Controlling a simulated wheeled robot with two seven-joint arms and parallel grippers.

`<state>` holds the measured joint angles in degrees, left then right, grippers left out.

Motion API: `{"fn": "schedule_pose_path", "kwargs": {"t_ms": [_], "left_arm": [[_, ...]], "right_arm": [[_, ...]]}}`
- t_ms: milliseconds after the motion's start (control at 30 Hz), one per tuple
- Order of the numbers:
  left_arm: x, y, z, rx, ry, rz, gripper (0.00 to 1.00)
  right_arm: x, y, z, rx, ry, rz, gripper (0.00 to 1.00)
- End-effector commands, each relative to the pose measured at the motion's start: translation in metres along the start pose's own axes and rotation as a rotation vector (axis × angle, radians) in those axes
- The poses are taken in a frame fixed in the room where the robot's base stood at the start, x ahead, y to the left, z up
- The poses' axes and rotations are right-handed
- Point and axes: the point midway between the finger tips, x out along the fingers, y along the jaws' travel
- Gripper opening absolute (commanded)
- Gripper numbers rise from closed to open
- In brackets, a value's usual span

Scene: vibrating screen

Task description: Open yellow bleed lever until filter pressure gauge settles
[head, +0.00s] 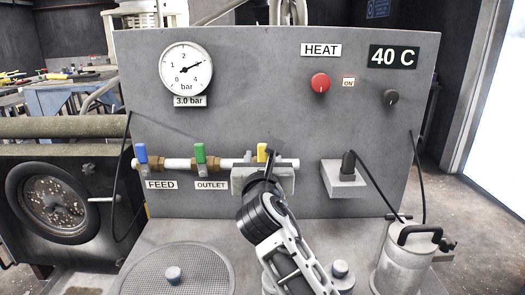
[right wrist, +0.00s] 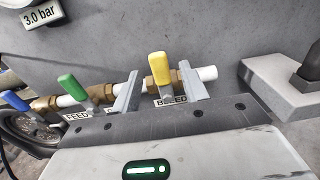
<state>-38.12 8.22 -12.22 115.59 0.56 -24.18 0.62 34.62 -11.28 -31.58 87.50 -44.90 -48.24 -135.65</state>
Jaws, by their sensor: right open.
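The yellow bleed lever (head: 262,152) stands upright on the pipe along the grey panel, right of the green and blue levers. My right gripper (head: 262,167) is in front of it and hides its lower part in the head view. In the right wrist view, the yellow lever (right wrist: 159,66) shows between the two open fingers (right wrist: 160,72), with a gap on each side. The BLEED label (right wrist: 171,101) is partly hidden below it. The round pressure gauge (head: 186,69) has its needle near 3, and its label (head: 190,101) reads 3.0 bar. My left gripper is not in view.
The green outlet lever (head: 200,153) and blue feed lever (head: 141,153) are on the same pipe. A box with a black plug (head: 345,180) juts out at right. A round mesh screen (head: 178,272) and a metal canister (head: 405,262) stand below.

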Motion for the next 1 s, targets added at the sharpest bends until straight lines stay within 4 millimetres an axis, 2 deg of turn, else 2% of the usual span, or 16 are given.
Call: {"fn": "schedule_pose_path", "kwargs": {"t_ms": [100, 233, 633, 667, 800, 1000], "left_arm": [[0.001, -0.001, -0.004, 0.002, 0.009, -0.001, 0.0], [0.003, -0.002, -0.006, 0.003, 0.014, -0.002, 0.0], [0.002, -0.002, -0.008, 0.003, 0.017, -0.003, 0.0], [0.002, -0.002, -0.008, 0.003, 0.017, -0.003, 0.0], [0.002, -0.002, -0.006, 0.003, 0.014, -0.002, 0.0], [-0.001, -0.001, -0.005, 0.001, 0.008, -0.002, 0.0]], "right_arm": [[0.02, 0.001, 0.0, 0.001, 0.0, 0.001, 0.44], [0.033, 0.001, 0.0, 0.001, 0.0, 0.001, 0.44], [0.04, 0.0, 0.0, 0.002, 0.0, 0.002, 0.44], [0.04, 0.0, 0.0, 0.002, 0.0, 0.002, 0.38], [0.04, 0.0, 0.0, 0.002, 0.0, 0.001, 0.0], [0.04, 0.001, 0.001, -0.004, 0.0, 0.001, 0.0]]}}
